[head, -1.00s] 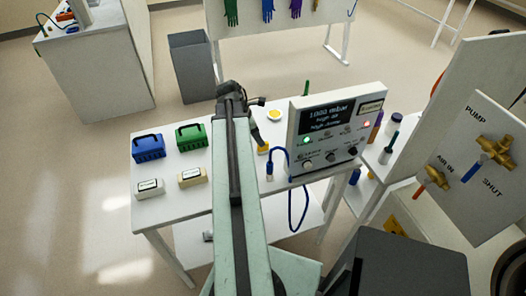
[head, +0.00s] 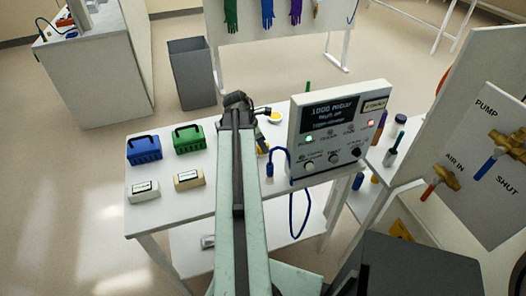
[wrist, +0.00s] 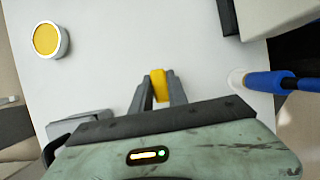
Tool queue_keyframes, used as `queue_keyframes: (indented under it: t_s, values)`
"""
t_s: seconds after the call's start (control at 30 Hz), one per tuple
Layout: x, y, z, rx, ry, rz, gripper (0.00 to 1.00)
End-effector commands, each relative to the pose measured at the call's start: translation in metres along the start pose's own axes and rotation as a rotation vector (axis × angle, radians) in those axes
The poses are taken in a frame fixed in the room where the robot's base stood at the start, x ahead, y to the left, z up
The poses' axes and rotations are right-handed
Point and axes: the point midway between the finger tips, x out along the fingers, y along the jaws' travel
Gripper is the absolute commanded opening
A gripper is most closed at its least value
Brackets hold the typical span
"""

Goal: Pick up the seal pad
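In the wrist view a small yellow block (wrist: 159,86) sits between the two grey fingers of my gripper (wrist: 158,82). It looks like the seal pad, though no label shows. Both fingers touch its sides with no gap visible, so my gripper looks shut on it. In the head view my gripper (head: 262,140) is over the white table, partly behind my own arm, with a bit of the yellow block (head: 265,149) at its tip. Whether the block is clear of the tabletop cannot be told.
A white dish with a yellow disc (head: 275,118) stands just behind. A pressure display box (head: 341,130) and a blue-cabled probe (head: 270,170) are close on the right.

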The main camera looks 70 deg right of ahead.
Motion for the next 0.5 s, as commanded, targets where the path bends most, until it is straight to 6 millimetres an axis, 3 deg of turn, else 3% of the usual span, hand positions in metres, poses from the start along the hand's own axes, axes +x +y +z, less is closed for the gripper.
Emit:
queue_keyframes:
  t_s: [0.27, 0.5]
  values:
    - [-0.002, 0.000, 0.001, 0.000, 0.000, 0.000, 0.00]
    - [-0.032, 0.000, 0.013, 0.000, 0.000, 0.000, 0.00]
